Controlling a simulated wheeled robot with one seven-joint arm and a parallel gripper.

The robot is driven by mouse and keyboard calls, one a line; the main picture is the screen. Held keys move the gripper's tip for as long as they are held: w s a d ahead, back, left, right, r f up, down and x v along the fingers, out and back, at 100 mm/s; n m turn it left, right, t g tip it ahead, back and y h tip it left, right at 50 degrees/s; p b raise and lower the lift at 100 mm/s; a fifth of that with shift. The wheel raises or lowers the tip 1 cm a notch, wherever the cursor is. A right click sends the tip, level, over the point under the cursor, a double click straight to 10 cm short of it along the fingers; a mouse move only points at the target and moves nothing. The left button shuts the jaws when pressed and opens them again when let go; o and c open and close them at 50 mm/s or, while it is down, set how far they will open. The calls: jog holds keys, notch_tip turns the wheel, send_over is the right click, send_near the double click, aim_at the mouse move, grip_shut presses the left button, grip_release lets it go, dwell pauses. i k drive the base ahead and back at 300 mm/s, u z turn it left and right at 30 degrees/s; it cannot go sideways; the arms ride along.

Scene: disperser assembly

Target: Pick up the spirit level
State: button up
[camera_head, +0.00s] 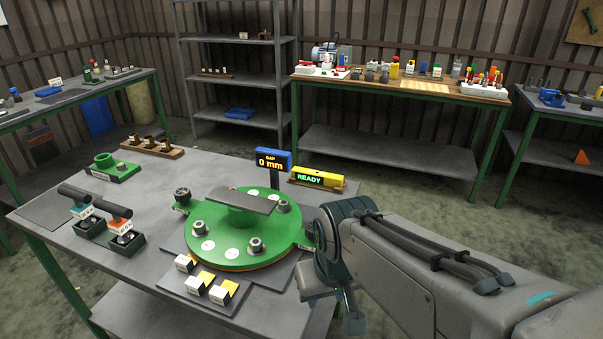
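A yellow bar with a dark display reading "READY" (317,179), which looks like the spirit level, lies at the back right edge of the near grey table (150,262). My gripper (340,305) is at the table's right front side, nearer to the camera than the bar and apart from it. My arm reaches in from the lower right. My gripper's fingers are seen partly, at an angle that hides whether they are open. I see nothing clearly held in it.
A round green disperser plate (235,250) with several bolts stands left of my gripper. A "0 mm" gap display (273,160) stands on a post beside the bar. White-and-yellow blocks (205,283) lie in front. Two dark-handled tools (110,209) stand at the left.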

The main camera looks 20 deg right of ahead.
aim_at(317, 177)
jog(key=k, duration=0.35)
jog(key=z, duration=1.5)
jog(key=i, duration=2.95)
jog(key=u, duration=3.2)
jog(key=i, duration=0.45)
jog(key=u, duration=0.1)
